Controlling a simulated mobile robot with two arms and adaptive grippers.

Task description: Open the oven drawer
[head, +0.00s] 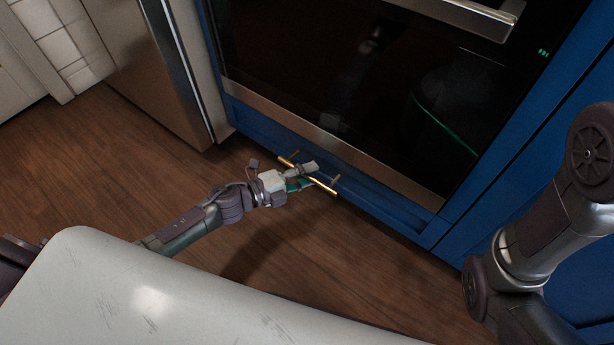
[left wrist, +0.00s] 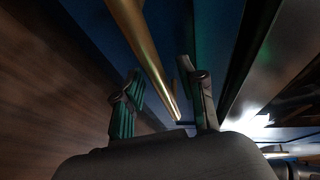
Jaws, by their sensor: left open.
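The oven drawer (head: 383,198) is a low blue panel under the dark glass oven door, and it looks shut. Its brass bar handle (head: 322,186) runs along the front on short posts. My left gripper (head: 304,176) is at the handle, with the bar crossing between its fingers. In the left wrist view the brass handle (left wrist: 141,48) runs down between the two open fingers of my left gripper (left wrist: 168,103). I cannot tell whether either finger touches the bar. My right arm shows at the right edge of the head view, but its gripper is out of view.
The oven door (head: 350,90) with a steel handle (head: 465,15) is above the drawer. A steel-sided appliance (head: 160,75) stands to the left. A pale worktop (head: 190,290) fills the lower left foreground. Wooden floor (head: 110,160) lies clear before the drawer.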

